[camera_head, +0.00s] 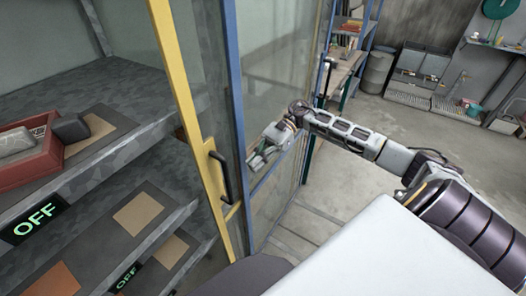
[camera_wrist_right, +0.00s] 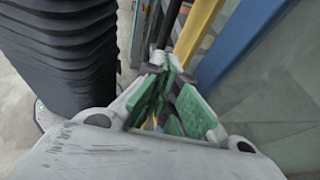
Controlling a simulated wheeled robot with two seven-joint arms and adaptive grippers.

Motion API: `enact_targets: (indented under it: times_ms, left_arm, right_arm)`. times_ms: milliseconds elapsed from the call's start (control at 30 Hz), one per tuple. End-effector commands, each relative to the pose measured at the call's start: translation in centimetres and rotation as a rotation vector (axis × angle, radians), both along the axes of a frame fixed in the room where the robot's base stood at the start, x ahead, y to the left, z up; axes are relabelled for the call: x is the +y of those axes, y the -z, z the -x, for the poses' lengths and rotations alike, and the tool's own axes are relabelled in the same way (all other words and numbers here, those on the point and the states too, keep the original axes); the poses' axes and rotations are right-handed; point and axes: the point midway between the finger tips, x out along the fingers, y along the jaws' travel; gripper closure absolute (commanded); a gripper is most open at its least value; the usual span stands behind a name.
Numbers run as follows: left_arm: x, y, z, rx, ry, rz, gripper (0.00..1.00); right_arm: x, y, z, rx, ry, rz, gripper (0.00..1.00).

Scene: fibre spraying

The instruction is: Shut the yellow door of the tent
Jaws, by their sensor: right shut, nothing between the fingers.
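The yellow door frame (camera_head: 186,110) with its clear panel stands upright left of centre in the head view. Its black handle (camera_head: 222,178) is on the lower part of the frame. A blue post (camera_head: 236,100) of the tent stands just right of it. My right gripper (camera_head: 256,161) is shut and empty, just right of the blue post and handle. In the right wrist view, its green-padded fingers (camera_wrist_right: 172,82) point toward the yellow frame (camera_wrist_right: 197,28) and blue post (camera_wrist_right: 240,42). I cannot tell whether they touch anything. My left gripper is out of view.
Grey shelves (camera_head: 135,75) with a red tray (camera_head: 30,158) and lit OFF signs (camera_head: 38,219) stand at the left. A workbench (camera_head: 345,68) and wall sinks (camera_head: 420,68) are at the back. The floor (camera_head: 370,115) at right is mostly clear.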

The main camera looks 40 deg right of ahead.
Motion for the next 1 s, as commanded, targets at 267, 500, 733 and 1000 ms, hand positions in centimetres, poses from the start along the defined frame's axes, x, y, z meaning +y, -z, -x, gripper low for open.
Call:
enact_targets:
  times_ms: [267, 500, 733, 1000]
  left_arm:
    - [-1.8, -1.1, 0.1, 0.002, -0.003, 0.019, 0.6]
    - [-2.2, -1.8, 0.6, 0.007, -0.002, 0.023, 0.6]
    - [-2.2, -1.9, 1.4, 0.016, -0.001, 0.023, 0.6]
    - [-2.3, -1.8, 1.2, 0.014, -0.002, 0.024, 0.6]
  right_arm:
    - [3.5, 0.6, 0.7, -0.002, -0.002, 0.0, 1.0]
    - [5.7, 0.6, 1.1, -0.002, -0.001, 0.0, 1.0]
    - [6.3, 0.7, 1.3, 0.0, 0.001, 0.0, 1.0]
    - [6.3, 0.8, 1.2, -0.001, 0.001, 0.0, 1.0]
